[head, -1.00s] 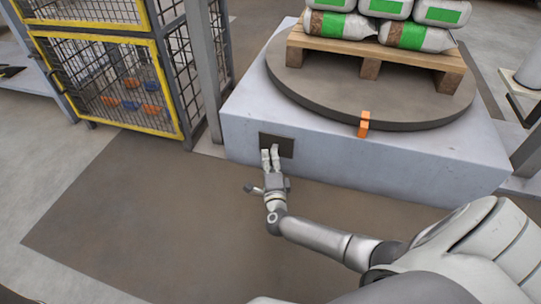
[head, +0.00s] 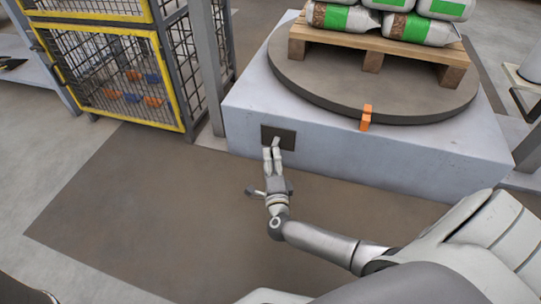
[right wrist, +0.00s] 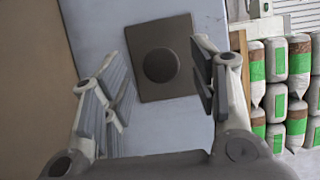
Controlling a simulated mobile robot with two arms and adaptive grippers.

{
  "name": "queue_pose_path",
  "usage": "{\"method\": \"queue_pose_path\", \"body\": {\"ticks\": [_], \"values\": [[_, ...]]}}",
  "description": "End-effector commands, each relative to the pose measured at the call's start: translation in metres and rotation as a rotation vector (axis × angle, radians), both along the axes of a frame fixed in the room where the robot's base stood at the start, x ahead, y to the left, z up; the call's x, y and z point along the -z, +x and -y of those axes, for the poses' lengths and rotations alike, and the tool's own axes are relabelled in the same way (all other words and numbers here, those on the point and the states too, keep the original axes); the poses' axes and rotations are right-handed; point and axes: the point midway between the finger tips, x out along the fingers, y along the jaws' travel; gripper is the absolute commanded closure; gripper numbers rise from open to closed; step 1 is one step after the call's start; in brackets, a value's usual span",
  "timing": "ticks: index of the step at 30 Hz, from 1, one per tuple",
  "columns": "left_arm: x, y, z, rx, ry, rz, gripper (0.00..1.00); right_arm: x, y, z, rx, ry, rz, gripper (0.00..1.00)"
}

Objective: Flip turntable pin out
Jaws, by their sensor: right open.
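The round turntable (head: 335,88) lies on a pale plinth (head: 390,160). An orange upright piece (head: 366,117) stands at its front rim; I cannot tell whether this is the pin. A dark square plate (head: 290,137) is on the plinth's front face. In the right wrist view the plate (right wrist: 180,35) carries a round dark knob (right wrist: 161,66). My right gripper (head: 273,150) is in front of the plate, its fingers hiding part of it. The right wrist view shows this gripper (right wrist: 160,90) open and empty, its fingers to either side of the knob. My left gripper is out of view.
A wooden pallet (head: 370,46) with green and white bags (head: 418,28) sits on the turntable. A yellow-framed mesh cage (head: 110,80) and a grey post (head: 207,65) stand left of the plinth. The brown floor (head: 150,200) before the plinth is clear.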

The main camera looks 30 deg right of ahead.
Motion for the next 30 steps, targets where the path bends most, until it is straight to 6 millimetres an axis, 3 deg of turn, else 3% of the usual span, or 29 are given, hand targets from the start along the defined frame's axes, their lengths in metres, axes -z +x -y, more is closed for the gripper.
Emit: {"method": "queue_pose_path", "body": {"ticks": [3,9,26,30], "values": [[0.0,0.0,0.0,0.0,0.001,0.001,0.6,0.001,-0.019,-0.01,-0.001,0.003,-0.001,0.46],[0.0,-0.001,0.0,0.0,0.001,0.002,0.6,0.0,-0.036,-0.02,-0.001,0.001,0.0,0.46],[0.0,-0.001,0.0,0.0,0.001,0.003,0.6,-0.001,-0.038,-0.021,-0.002,-0.001,0.002,0.46],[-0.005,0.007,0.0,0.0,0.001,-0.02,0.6,-0.027,-0.038,-0.03,-0.02,-0.027,0.033,0.46]]}}
